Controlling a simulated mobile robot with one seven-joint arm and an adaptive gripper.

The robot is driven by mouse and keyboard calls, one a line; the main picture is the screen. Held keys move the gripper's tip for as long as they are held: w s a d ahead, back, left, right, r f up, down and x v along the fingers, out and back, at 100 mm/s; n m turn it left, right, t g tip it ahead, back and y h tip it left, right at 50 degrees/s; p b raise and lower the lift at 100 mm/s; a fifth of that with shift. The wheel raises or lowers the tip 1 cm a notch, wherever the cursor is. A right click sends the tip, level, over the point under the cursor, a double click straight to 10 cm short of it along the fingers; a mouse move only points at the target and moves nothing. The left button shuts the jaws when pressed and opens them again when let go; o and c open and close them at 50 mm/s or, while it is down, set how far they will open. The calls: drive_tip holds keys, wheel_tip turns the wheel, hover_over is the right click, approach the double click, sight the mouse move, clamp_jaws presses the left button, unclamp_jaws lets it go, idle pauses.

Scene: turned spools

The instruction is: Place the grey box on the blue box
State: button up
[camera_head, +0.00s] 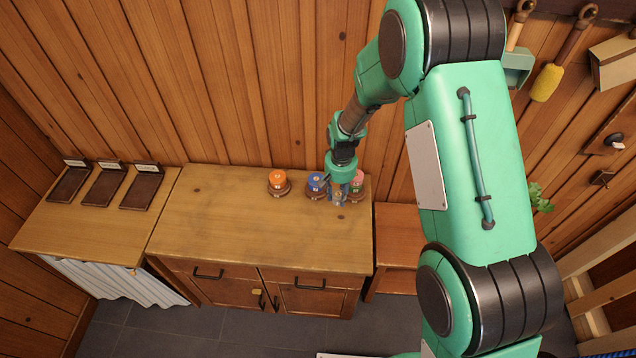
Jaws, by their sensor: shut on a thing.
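No grey box and no blue box can be made out. On the wooden cabinet top (225,215) stand small turned spools with dark bases. An orange spool (278,178) stands apart on the left. A blue spool (316,181) is just left of my gripper, and a pink spool (358,181) is just right of it. My gripper (338,195) points down at the cabinet's back right and is shut on a small tan-orange thing (337,188), mostly hidden by the fingers. I cannot tell whether that thing touches the cabinet top.
Several dark trays (104,188) with small label cards lie on a lower wooden counter (60,225) at left. The cabinet top's left and front are clear. A lower wooden bench (398,235) stands at right. Tools, including a yellow brush (547,82), hang on the right wall.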

drive_tip(key=a, duration=0.2)
drive_tip(key=a+f+n, duration=0.1)
drive_tip(key=shift+a+f+b, duration=0.1)
drive_tip(key=shift+a+b, duration=0.25)
drive_tip(key=shift+a, duration=0.05)
drive_tip(key=p, duration=0.2)
hover_over(316, 178)
drive_tip(key=shift+f, duration=0.75)
drive_tip(key=shift+s+d+f, duration=0.1)
drive_tip(key=shift+f, duration=0.05)
drive_tip(key=shift+f, duration=1.6)
drive_tip(key=shift+f, duration=0.1)
